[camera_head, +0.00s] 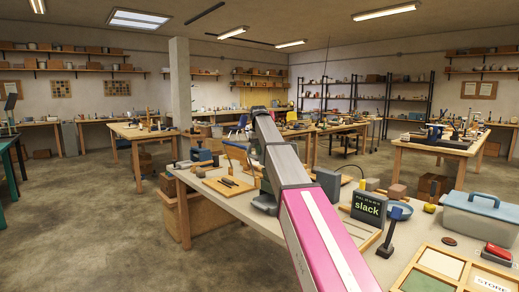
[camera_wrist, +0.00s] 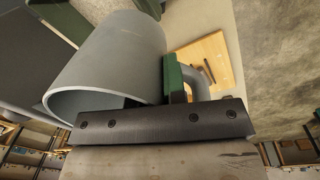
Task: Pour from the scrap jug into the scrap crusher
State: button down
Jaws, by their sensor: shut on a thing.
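The scrap jug (camera_wrist: 110,65) is a plain grey cylinder in the wrist view, with its open rim toward the lower left. It looks tilted; its contents cannot be seen. My gripper (camera_wrist: 186,88) is shut on the jug's grey curved handle (camera_wrist: 207,76), with a green finger beside the jug wall. A grey box (camera_head: 327,182) stands right of my arm in the head view.
A tan board with pens (camera_head: 229,185) lies on the near bench, left of my arm. To the right are a "slack" sign (camera_head: 368,208), a blue-grey lidded bin (camera_head: 482,218) and a divided tray (camera_head: 440,262). Open floor (camera_head: 90,220) lies at left.

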jog(key=shift+r, duration=0.1)
jog(key=shift+r, duration=1.4)
